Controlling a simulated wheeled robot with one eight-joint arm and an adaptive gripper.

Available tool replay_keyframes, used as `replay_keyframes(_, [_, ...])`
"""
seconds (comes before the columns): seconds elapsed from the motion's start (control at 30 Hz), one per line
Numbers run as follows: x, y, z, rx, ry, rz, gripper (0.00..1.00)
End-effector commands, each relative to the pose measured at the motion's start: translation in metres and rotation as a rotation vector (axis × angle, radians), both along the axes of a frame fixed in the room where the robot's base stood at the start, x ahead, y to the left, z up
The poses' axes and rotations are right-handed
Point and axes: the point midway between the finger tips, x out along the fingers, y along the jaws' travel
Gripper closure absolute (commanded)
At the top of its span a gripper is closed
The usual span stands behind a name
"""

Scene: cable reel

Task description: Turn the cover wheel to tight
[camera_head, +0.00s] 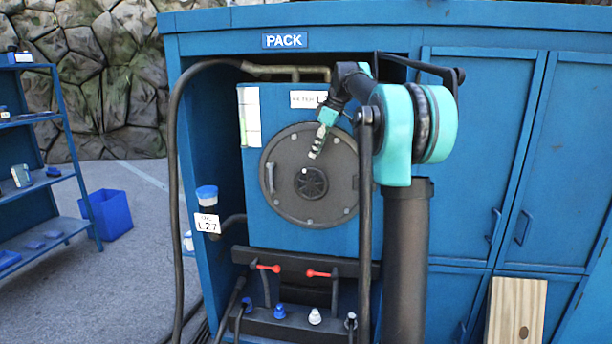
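The cover wheel (311,183) is a small dark spoked handwheel at the middle of a round grey cover (285,153). The cover sits on the front of a blue box inside the cabinet bay marked PACK. A gap shows between tip and wheel in this view. The fingers are too small to tell open from shut.
A dark hose (175,170) runs down the bay's left side. Two red-handled valves (268,267) and several capped fittings sit below the cover. A blue-capped bottle (207,196) is at left. A wooden board (516,310) leans at the lower right.

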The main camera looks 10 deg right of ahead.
Motion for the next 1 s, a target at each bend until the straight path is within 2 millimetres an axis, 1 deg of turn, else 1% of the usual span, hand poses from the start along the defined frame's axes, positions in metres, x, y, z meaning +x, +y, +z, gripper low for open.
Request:
replay_keyframes(0.03, [0.003, 0.004, -0.010, 0.000, 0.000, 0.001, 0.68])
replay_keyframes(0.3, [0.016, 0.020, -0.059, 0.000, 0.000, 0.001, 0.68])
replay_keyframes(0.5, [0.023, 0.029, -0.087, 0.000, 0.000, -0.001, 0.68])
replay_keyframes(0.6, [0.025, 0.031, -0.096, -0.001, 0.001, -0.001, 0.68])
replay_keyframes(0.7, [0.026, 0.033, -0.100, -0.001, 0.001, -0.001, 0.68])
replay_keyframes(1.0, [0.027, 0.034, -0.102, -0.001, 0.001, -0.001, 0.68])
